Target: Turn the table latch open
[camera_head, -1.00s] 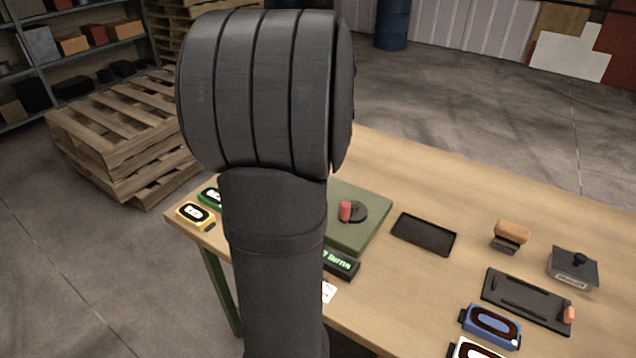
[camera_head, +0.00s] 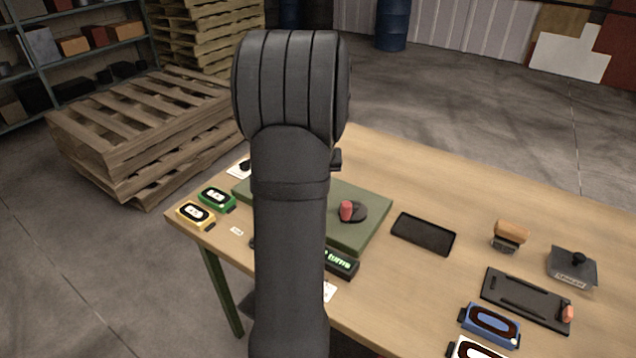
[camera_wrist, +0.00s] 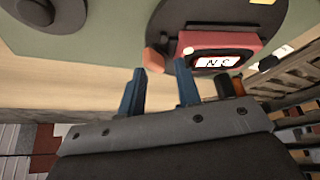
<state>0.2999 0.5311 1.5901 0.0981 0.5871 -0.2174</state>
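In the wrist view my gripper (camera_wrist: 160,70) has its two blue fingers apart, with nothing visible between them. A small orange tab (camera_wrist: 153,60) shows just beyond the fingertips; I cannot tell whether it is the table latch or whether they touch. Beside it is a red device (camera_wrist: 245,43) with a white display, by a dark disc (camera_wrist: 190,14) on a green board (camera_wrist: 95,25). In the head view the green board (camera_head: 368,232) carries a red knob (camera_head: 346,210) on a small dark disc. My arm hides the board's middle and most of my gripper there.
A dark display with green text (camera_head: 341,263) stands at the board's front. Green (camera_head: 217,198) and yellow (camera_head: 195,214) devices lie left. A black tray (camera_head: 423,234), stamp (camera_head: 510,236), dark box (camera_head: 573,267), tool tray (camera_head: 527,300) and blue device (camera_head: 491,325) lie right.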

